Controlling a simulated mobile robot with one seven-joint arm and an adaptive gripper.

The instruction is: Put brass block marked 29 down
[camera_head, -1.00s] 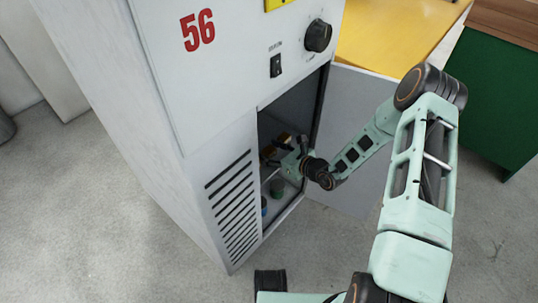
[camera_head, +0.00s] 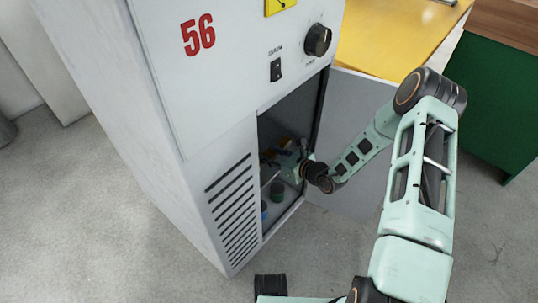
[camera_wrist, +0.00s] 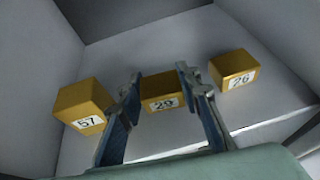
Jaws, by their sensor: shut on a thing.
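The brass block marked 29 (camera_wrist: 160,88) is between my gripper's (camera_wrist: 159,88) two fingers in the wrist view, with its label facing the camera. My gripper is shut on it, inside the open compartment of the grey cabinet (camera_head: 225,120). In the wrist view the block appears close to the compartment's pale shelf (camera_wrist: 190,45); whether it touches the shelf I cannot tell. In the head view my gripper (camera_head: 272,160) is small and dark inside the opening, and the block there is too small to make out.
A brass block marked 57 (camera_wrist: 82,104) stands to the left and one marked 26 (camera_wrist: 233,68) to the right, both apart from my fingers. Compartment walls close in around them. Below, a green item (camera_head: 277,190) and a blue item (camera_head: 264,210) stand in the cabinet. The door (camera_head: 350,120) hangs open.

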